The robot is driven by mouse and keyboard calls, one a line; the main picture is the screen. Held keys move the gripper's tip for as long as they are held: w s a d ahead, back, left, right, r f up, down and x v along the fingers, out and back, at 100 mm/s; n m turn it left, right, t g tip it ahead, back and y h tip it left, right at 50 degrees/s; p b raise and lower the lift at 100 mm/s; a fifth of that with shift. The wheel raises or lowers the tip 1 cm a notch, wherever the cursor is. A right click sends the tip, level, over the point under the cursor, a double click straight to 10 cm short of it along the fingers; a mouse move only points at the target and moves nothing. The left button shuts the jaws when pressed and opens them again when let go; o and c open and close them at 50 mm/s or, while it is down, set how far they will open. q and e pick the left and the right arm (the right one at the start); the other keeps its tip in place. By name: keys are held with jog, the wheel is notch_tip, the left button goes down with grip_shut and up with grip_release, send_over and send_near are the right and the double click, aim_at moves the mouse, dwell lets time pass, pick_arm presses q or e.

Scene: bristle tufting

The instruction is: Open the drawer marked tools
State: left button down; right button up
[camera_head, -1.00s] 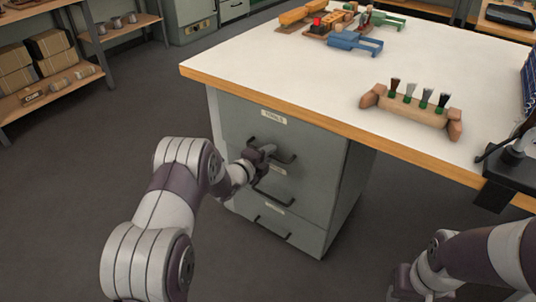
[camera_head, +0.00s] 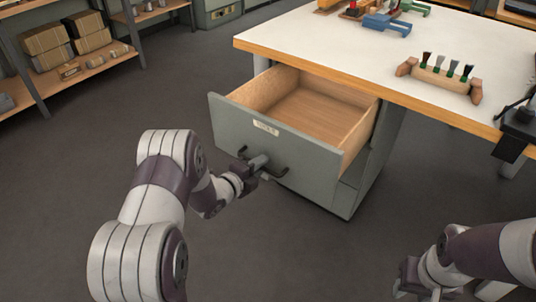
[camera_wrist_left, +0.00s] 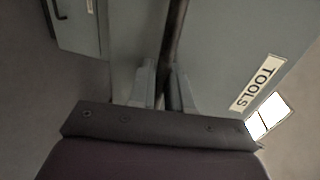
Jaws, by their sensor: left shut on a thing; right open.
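The tools drawer (camera_head: 228,124) is the top drawer of the grey cabinet under the workbench. It stands pulled far out, and its wooden inside (camera_head: 318,110) looks empty. Its label (camera_head: 266,128) is on the front and reads TOOLS in the left wrist view (camera_wrist_left: 257,83). My left gripper (camera_head: 262,168) is shut on the dark drawer handle (camera_head: 283,170), below the label. In the left wrist view the handle bar (camera_wrist_left: 174,40) runs between the two fingers (camera_wrist_left: 163,88). My right gripper (camera_head: 408,284) is open and empty at the lower right, away from the cabinet.
The white workbench (camera_head: 340,50) has a wooden holder with several brushes (camera_head: 440,78) and a blue tool (camera_head: 384,25) on top. A shelf with boxes (camera_head: 48,38) stands at the left. The floor (camera_head: 100,140) before the drawer is clear.

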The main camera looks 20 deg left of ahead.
pick_arm(q)
jog(key=shift+f+v, duration=0.15)
jog(key=shift+v, duration=0.5)
jog(key=shift+f+v, duration=0.15)
jog(key=shift+v, duration=0.55)
jog(key=c, duration=1.3)
grip_release()
jog(key=p+v, duration=0.4)
jog(key=v, duration=0.8)
jog(key=shift+s, duration=0.35)
